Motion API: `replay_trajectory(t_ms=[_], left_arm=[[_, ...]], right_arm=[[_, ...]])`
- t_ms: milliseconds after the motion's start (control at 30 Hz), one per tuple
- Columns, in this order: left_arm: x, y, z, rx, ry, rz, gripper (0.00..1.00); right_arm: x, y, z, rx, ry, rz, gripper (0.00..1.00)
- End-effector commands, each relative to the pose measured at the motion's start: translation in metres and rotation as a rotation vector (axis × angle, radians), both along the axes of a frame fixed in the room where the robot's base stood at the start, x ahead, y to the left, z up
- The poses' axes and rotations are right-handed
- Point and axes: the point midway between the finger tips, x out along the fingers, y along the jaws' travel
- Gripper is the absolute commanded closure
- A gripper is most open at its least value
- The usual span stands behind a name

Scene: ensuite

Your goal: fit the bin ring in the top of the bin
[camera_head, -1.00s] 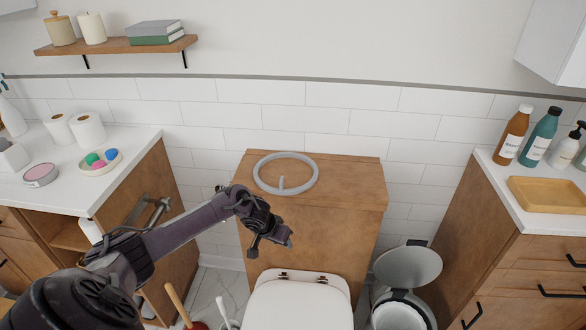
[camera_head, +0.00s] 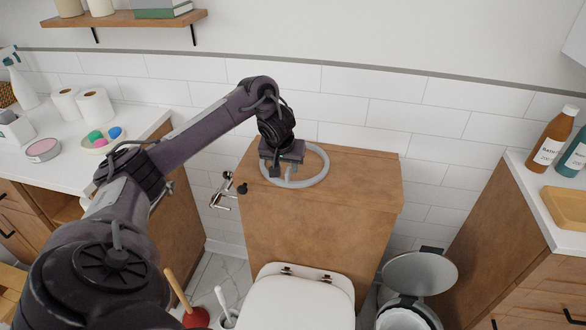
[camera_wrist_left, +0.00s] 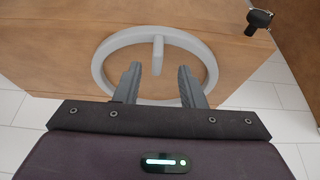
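The bin ring (camera_head: 318,176) is a grey ring with a short upright tab, lying flat on top of the wooden cistern box. My left gripper (camera_head: 283,172) is above the ring's left part, pointing down. In the left wrist view the gripper (camera_wrist_left: 156,88) is open, its two fingers apart on either side of the tab's line, and the tab (camera_wrist_left: 158,52) stands just beyond the fingertips. The ring also shows there (camera_wrist_left: 104,62). The bin (camera_head: 408,312) stands on the floor at the lower right, its round lid (camera_head: 420,272) raised. My right gripper is not in view.
The wooden cistern box (camera_head: 320,222) stands behind the white toilet (camera_head: 298,302). A chrome fitting (camera_head: 225,190) is at its left. Counters stand on both sides; bottles (camera_head: 553,138) are on the right one. A plunger (camera_head: 190,310) is on the floor.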

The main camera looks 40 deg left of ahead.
Motion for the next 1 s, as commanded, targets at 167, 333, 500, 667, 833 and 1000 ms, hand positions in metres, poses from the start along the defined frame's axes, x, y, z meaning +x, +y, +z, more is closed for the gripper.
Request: replay_trajectory(t_ms=[167,333,500,667,833,1000], left_arm=[[0.008,0.003,-0.022,-0.001,0.003,0.0,0.64],[0.01,0.005,-0.027,0.001,0.002,-0.001,0.64],[0.01,0.005,-0.027,0.001,0.002,-0.001,0.68],[0.01,0.005,-0.027,0.001,0.002,-0.001,0.89],[0.01,0.005,-0.027,0.001,0.002,-0.001,1.0],[0.01,0.005,-0.027,0.0,0.0,-0.001,1.0]], right_arm=[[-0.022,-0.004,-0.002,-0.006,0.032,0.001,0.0],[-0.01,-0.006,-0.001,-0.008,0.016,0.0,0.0],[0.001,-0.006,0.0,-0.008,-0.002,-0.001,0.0],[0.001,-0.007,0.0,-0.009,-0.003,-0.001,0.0],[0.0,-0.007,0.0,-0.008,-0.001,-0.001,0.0],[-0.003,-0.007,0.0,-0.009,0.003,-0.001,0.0]])
